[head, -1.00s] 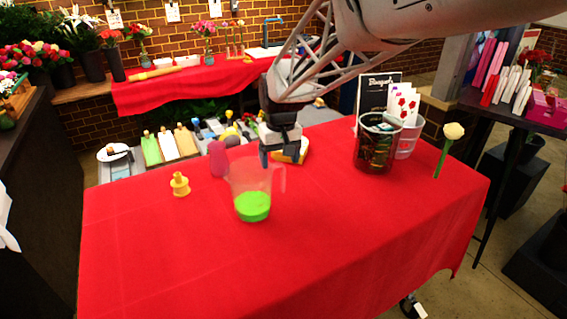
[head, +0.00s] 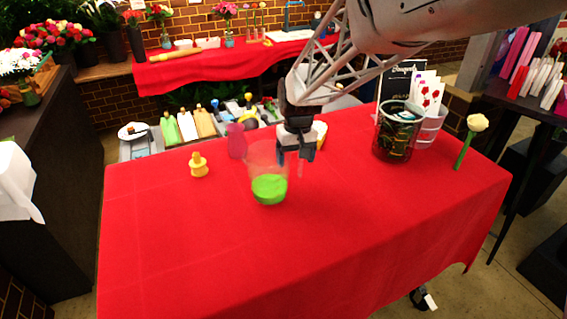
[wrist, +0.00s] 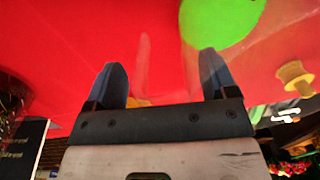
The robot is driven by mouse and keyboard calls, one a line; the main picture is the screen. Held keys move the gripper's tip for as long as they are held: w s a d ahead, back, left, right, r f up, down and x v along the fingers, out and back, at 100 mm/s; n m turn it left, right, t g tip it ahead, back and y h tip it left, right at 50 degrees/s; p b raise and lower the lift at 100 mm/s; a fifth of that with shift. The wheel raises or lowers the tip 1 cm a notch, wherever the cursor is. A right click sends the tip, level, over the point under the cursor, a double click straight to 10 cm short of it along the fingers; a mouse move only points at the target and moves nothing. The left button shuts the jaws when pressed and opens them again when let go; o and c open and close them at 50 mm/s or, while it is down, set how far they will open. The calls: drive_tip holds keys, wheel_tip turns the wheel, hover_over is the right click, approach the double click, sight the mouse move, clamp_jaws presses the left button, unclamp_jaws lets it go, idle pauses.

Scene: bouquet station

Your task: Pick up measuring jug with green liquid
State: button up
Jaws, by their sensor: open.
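The measuring jug (head: 255,160) is clear and stands upright on the red-covered table, with bright green liquid (head: 269,188) in its lower part. My gripper (head: 296,158) is open and empty, pointing down at the jug's right side, where the handle is. It covers most of the handle in the head view. In the wrist view, a faint, see-through strip that looks like the handle (wrist: 143,55) shows between the spread fingers (wrist: 162,80). The green liquid (wrist: 222,20) lies beyond the right finger. I cannot tell whether a finger touches the jug.
A yellow object (head: 199,166) and a pink bottle (head: 236,142) stand left of and behind the jug. A dark container (head: 395,140) and a white flower (head: 470,140) are at the right. The front of the red table (head: 290,260) is clear.

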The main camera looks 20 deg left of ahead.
drive_tip(key=c, duration=1.3)
drive_tip(key=shift+r, duration=1.65)
drive_tip(key=shift+s+d+r, duration=0.1)
drive_tip(key=shift+s+r, duration=0.05)
drive_tip(key=shift+s+d+r, duration=0.25)
drive_tip(key=shift+s+d, duration=1.15)
drive_tip(key=shift+s, duration=0.75)
drive_tip(key=shift+s+d+r, duration=0.2)
drive_tip(key=shift+s+d, duration=1.2)
drive_tip(key=shift+s, duration=0.75)
drive_tip(key=shift+s+d+r, duration=0.25)
drive_tip(key=shift+s+d, duration=1.15)
drive_tip(key=shift+s, duration=0.85)
